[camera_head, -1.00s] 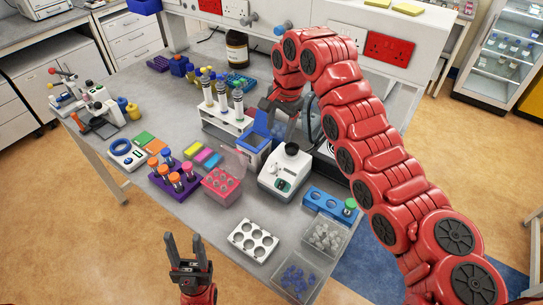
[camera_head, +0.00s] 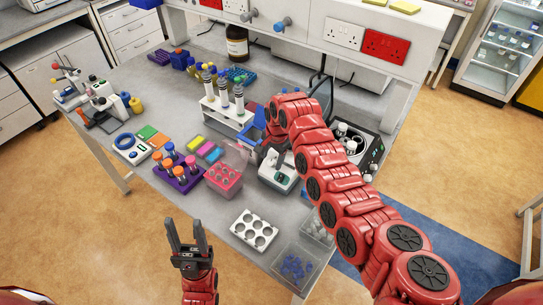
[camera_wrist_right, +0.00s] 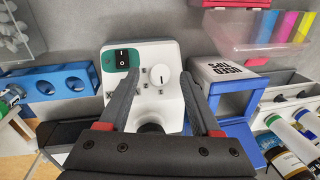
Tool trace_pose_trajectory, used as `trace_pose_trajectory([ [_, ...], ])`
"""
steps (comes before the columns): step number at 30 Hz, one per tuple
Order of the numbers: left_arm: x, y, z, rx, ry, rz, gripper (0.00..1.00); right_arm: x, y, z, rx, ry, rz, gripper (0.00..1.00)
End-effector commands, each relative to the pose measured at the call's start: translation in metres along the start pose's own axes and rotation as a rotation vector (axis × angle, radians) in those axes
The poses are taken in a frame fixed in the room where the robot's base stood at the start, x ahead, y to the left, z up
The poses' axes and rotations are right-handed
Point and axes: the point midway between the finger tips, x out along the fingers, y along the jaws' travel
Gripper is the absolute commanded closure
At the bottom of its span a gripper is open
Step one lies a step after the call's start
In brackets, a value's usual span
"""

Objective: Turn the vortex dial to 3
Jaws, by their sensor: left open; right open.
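The white vortex mixer (camera_head: 270,175) stands on the grey bench, partly hidden by my right arm in the head view. In the right wrist view its white face (camera_wrist_right: 145,95) shows a round white dial (camera_wrist_right: 160,77) with a dark pointer line, and a black rocker switch (camera_wrist_right: 122,58) on a green plate. The markings round the dial are too small to read. My right gripper (camera_wrist_right: 165,80) is open, with its two fingers on either side of the dial and apart from it. My left gripper (camera_head: 187,237) is open and empty in front of the bench.
A blue box labelled for used tips (camera_wrist_right: 225,70) stands right beside the mixer. A blue rack (camera_wrist_right: 55,85) stands on its other side. A tube rack (camera_head: 225,118), pink rack (camera_head: 222,178) and white six-hole plate (camera_head: 254,231) are nearby.

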Motion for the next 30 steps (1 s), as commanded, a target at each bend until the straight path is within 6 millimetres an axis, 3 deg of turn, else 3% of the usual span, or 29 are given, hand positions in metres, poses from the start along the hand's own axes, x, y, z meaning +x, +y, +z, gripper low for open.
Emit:
trace_pose_trajectory([
  [14,0.0035,-0.0002,-0.0006,0.000,0.000,0.000,0.50,0.0095,0.0002,0.0006,0.001,-0.001,-0.001,0.35],
  [24,0.0035,-0.0002,-0.0006,0.000,0.000,0.000,0.50,0.0092,0.0001,0.0005,0.001,-0.001,-0.001,0.96],
  [25,0.0036,-0.0002,-0.0006,0.000,0.000,0.000,0.50,0.0092,0.0001,0.0005,0.001,-0.001,-0.001,1.00],
  [30,0.0035,-0.0002,-0.0006,0.000,0.000,0.000,0.50,0.0091,0.0000,0.0005,0.001,-0.001,-0.002,1.00],
])
